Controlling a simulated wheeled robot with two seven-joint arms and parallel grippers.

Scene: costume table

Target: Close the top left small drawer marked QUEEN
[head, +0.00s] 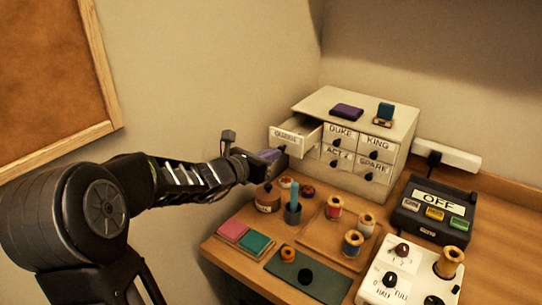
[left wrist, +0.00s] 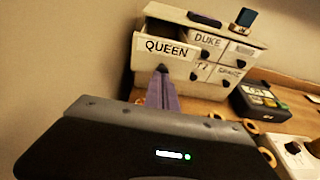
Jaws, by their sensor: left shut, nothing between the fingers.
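The QUEEN drawer (head: 287,135) is the top left one of the small white cabinet (head: 330,103) and stands pulled out from it. In the left wrist view the QUEEN drawer (left wrist: 166,48) shows its label and sticks out past its neighbours. My left gripper (head: 275,155) is shut and empty, just in front of and slightly below the drawer front. In the left wrist view the fingertips (left wrist: 162,72) reach the lower part of the drawer front near its knob; whether they touch it I cannot tell. My right gripper is not in view.
The DUKE, KING, ACT 2 and SPARE drawers (head: 375,148) look shut. A control box marked OFF (head: 433,207) stands right.

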